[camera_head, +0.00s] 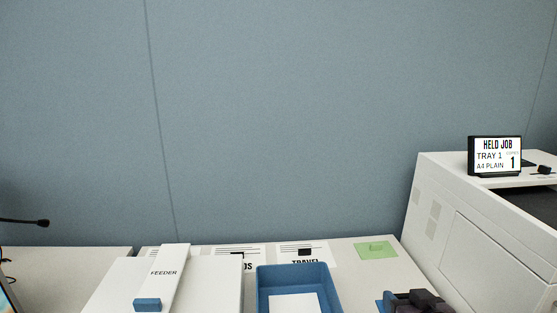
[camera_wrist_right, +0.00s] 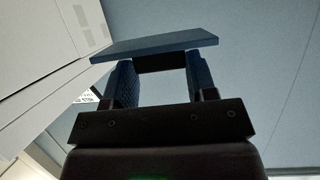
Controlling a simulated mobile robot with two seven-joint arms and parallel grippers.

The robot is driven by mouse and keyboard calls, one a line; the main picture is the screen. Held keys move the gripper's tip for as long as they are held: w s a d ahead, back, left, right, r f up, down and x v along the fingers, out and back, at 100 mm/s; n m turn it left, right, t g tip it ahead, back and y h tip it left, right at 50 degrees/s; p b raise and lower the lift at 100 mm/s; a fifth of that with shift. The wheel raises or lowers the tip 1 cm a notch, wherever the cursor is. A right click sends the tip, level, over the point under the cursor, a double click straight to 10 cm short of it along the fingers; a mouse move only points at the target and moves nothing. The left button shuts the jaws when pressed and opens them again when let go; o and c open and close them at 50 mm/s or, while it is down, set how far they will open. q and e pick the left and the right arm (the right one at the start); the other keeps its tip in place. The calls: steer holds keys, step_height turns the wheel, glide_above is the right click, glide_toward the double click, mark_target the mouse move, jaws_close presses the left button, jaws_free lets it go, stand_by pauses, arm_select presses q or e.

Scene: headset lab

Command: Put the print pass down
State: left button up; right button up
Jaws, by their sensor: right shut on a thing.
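The print pass appears to be the flat dark blue plate (camera_wrist_right: 150,46) in the right wrist view, with a black block (camera_wrist_right: 160,62) under it. My right gripper (camera_wrist_right: 160,78) is shut on that block, one finger on each side, and the plate lies across beyond the fingertips. In the head view my right gripper (camera_head: 410,301) is at the bottom edge, right of the blue tray and in front of the printer. A blue edge (camera_head: 381,305) beside it seems to be the pass, mostly hidden and cut off. My left gripper is not in view.
A blue tray (camera_head: 292,270) holds white paper. Left of it is a white feeder (camera_head: 165,272). A printer (camera_head: 470,235) with a sign (camera_head: 495,156) stands right.

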steer(key=s+a, duration=0.1)
steer(key=a, duration=0.1)
steer(key=s+a+f, duration=0.1)
steer(key=s+a, duration=0.1)
steer(key=shift+s, duration=0.3)
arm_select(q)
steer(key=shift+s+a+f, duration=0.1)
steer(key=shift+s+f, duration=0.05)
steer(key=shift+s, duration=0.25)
arm_select(e)
steer(key=shift+s+f, duration=0.2)
steer(key=shift+f, duration=0.1)
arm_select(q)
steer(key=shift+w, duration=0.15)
arm_select(e)
steer(key=shift+w+r, duration=0.1)
steer(key=shift+w+r, duration=0.15)
steer(key=shift+r, duration=0.15)
steer(key=shift+w+d+r, duration=0.3)
steer(key=shift+w+d, duration=0.25)
steer(key=shift+d, duration=0.05)
steer(key=shift+w+d+r, duration=0.25)
steer(key=shift+w+d, duration=0.3)
steer(key=shift+d, duration=0.05)
steer(key=w+d+f, duration=0.2)
steer(key=w+d, duration=0.8)
steer(key=d, duration=0.5)
steer(key=shift+w+f+y, duration=0.15)
steer(key=shift+w+y, duration=0.05)
steer(key=shift+y, duration=0.1)
